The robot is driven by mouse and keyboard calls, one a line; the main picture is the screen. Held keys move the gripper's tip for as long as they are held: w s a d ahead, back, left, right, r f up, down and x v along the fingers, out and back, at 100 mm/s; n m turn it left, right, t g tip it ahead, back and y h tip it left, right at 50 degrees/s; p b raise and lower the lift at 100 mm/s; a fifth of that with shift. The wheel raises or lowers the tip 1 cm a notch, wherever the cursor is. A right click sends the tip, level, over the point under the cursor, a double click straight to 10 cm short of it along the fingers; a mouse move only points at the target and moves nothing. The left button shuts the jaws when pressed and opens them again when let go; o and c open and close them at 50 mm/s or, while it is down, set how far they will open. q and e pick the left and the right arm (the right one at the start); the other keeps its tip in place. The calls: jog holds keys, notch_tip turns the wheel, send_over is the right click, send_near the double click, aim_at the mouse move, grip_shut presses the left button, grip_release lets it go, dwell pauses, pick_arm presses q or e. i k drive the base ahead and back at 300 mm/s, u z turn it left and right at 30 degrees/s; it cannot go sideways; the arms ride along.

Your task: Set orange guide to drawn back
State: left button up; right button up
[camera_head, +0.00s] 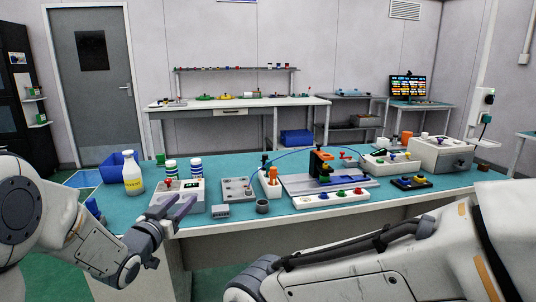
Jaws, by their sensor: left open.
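An orange upright guide (316,163) with black parts stands on a grey rail plate (298,184) near the middle of the teal table. How far along the rail it sits is hard to tell at this size. My left gripper (178,203) is open and empty at the table's front edge, well left of the guide and in front of a white box with a red knob (180,196). My right arm crosses the lower right, and its gripper is out of the picture.
A white strip with coloured buttons (333,198) lies in front of the rail. A small grey cup (262,206), a grey plate (237,188) and a white holder (269,182) stand left of it. A yellow bottle (132,175) stands far left. Control boxes (441,155) fill the right.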

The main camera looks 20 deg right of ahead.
aim_at(323, 155)
jog(key=z, duration=1.05)
jog(key=i, duration=1.25)
jog(key=u, duration=0.35)
